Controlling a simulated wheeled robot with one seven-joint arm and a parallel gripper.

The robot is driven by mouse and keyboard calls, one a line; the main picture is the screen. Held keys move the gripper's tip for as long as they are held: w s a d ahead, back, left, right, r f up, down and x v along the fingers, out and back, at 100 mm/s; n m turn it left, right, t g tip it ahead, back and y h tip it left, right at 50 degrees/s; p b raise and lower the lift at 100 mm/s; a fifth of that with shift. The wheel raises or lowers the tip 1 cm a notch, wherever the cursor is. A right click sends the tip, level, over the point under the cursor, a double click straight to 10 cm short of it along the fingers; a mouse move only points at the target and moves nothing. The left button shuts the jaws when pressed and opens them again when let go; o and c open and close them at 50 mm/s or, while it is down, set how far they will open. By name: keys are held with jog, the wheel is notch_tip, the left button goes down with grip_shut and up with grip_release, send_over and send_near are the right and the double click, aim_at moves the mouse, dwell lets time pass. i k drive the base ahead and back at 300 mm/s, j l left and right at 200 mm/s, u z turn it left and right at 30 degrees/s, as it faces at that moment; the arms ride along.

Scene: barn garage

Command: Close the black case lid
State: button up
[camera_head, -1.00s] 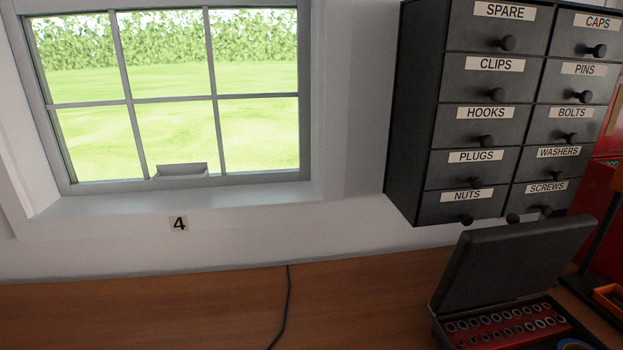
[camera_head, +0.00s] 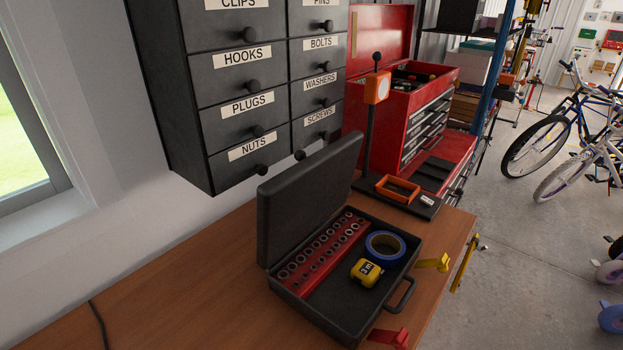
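The black case (camera_head: 400,293) stands on the wooden workbench in the middle of the head view. Its lid (camera_head: 306,200) is open, raised at the back left and leaning back a little. Inside are a red socket rail (camera_head: 325,262) with several sockets, a blue tape roll (camera_head: 385,247) and a yellow tape measure (camera_head: 366,272). The case's handle is at the front right. My gripper is not in view.
A black drawer cabinet (camera_head: 240,90) hangs on the wall close behind the lid. A stand with an orange head (camera_head: 377,88) is behind the case. Yellow (camera_head: 433,263) and red (camera_head: 390,337) clamps sit at the bench edge. A red tool chest (camera_head: 400,125) stands beyond. The bench left of the case (camera_head: 190,290) is mostly clear.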

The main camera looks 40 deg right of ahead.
aim_at(292, 204)
jog(key=i+j+z, duration=1.1)
jog(key=j, duration=0.2)
